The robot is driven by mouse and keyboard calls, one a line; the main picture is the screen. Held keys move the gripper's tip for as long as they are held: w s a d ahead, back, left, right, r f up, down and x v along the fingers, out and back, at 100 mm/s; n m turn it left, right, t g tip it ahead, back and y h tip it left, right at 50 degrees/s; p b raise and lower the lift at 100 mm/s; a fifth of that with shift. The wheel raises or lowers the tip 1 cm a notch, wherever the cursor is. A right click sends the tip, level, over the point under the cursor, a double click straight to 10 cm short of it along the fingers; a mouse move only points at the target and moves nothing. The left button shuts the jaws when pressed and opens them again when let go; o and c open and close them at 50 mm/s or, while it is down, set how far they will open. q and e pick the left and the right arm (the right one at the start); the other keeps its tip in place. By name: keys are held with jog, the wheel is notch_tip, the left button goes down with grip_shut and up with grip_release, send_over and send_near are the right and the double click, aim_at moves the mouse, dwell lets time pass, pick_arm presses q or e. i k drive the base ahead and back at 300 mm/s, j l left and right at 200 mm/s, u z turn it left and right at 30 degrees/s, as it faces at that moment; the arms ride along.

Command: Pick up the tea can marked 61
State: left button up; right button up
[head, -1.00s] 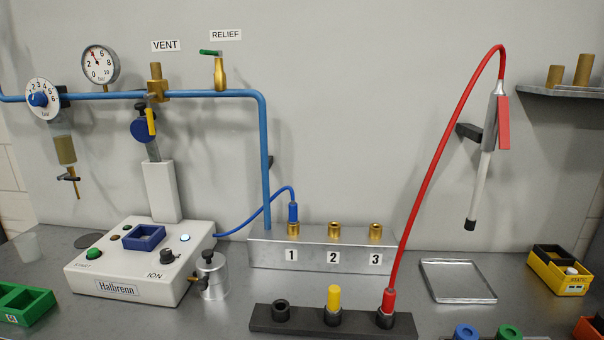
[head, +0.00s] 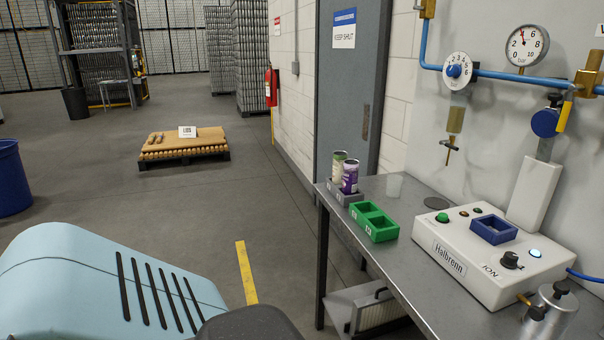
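Two small cans stand side by side in a grey holder (head: 344,194) at the far left end of the steel bench in the head view. One is a pale cream and green can (head: 338,166). The other is a purple can (head: 349,177), slightly in front of it and to its right. Both look upright. They are too small for me to read any number, so I cannot tell which one is marked 61. Neither of my grippers is in view.
A green two-slot tray (head: 374,221) sits beside the can holder. The white Halbrenn unit (head: 447,262) and a metal canister (head: 552,310) stand further right on the bench (head: 405,279). A blue bin (head: 10,180) and a low pallet (head: 184,147) are on the floor, which is open between them.

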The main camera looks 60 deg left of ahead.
aim_at(338, 156)
jog(key=u, duration=1.55)
jog(key=i+j+z, duration=0.2)
jog(key=i+j, duration=0.65)
jog(key=i+j+z, duration=0.15)
jog(key=i+j, duration=0.7)
jog(key=j, duration=0.15)
